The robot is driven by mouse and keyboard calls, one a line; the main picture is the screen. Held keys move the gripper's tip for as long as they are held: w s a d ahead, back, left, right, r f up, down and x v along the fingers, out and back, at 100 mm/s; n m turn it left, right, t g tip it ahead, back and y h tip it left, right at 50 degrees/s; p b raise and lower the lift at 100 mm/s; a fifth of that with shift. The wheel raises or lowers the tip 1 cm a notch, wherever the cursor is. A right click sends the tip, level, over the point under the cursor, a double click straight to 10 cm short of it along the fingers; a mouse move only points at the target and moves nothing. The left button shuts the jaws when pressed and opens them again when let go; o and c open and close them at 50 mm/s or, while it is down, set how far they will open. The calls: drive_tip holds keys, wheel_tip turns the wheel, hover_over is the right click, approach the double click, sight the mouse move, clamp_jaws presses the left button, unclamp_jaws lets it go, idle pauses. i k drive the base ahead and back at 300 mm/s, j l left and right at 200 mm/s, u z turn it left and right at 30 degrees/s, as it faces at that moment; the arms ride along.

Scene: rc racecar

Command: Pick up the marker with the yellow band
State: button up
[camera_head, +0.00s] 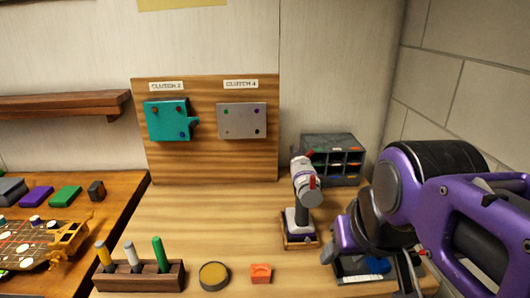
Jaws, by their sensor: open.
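Three markers stand in a dark wooden holder (150,278) at the front left of the wooden table. The leftmost marker (104,257) has a yellow section and a pale grey upper end, and leans slightly. A white-grey marker (132,257) stands in the middle and a green marker (160,255) at the right. Their lower ends are hidden in the holder. My gripper (367,262) is at the lower right, at the end of my purple arm, well to the right of the holder. It is open and touches none of the markers.
A round yellow-topped tin (214,276) and an orange block (261,273) lie between holder and gripper. A purple-and-grey upright device (302,205) stands behind them. A tray with a blue item (378,265) lies near my gripper. A drawer organiser (333,158) is at the back. The table middle (220,220) is clear.

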sight(101, 248)
drive_tip(key=k+j+u, duration=0.1)
drive_tip(key=j+u, duration=0.25)
drive_tip(key=k+j+u, duration=0.1)
drive_tip(key=j+u, duration=0.55)
drive_tip(key=k+l, duration=0.05)
